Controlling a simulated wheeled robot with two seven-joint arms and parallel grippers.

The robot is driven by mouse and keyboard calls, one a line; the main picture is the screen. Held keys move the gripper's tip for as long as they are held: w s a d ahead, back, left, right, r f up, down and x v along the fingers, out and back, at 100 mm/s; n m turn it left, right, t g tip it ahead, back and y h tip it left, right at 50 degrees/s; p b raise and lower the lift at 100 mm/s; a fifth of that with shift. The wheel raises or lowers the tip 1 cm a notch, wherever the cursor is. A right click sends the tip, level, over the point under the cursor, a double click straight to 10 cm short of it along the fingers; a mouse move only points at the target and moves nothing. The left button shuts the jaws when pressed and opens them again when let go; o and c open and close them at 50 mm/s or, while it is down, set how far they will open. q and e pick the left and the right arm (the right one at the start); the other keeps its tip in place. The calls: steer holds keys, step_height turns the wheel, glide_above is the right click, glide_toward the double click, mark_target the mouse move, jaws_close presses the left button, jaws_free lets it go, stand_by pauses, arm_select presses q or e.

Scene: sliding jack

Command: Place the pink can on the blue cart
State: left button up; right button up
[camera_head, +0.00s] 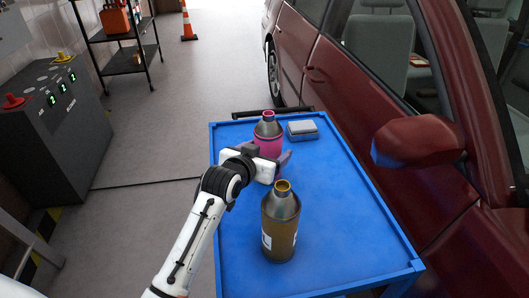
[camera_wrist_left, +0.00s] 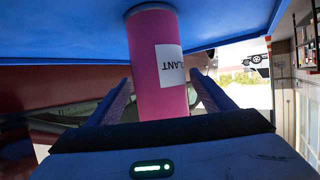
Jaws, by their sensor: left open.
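The pink can (camera_head: 269,147) has a grey cone top and a pink neck. It stands upright on the blue cart (camera_head: 345,230), towards its far end. My left gripper (camera_head: 266,155) is at the can, open, and hides part of its lower body. In the left wrist view, which looks upside down, the pink can (camera_wrist_left: 158,70) with a white label lies between the two spread fingers (camera_wrist_left: 160,82). Its base meets the blue surface (camera_wrist_left: 60,35). My right gripper is not in view.
A brown can (camera_head: 280,228) with a grey top stands on the cart nearer to me, close to my left arm. A grey box (camera_head: 302,130) lies right of the pink can. A dark red car (camera_head: 400,190) flanks the cart's right side. The cart's front right is clear.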

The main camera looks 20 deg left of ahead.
arm_select(q)
steer(key=v, duration=1.2)
steer(key=shift+r, duration=0.15)
steer(key=shift+s+a, duration=0.1)
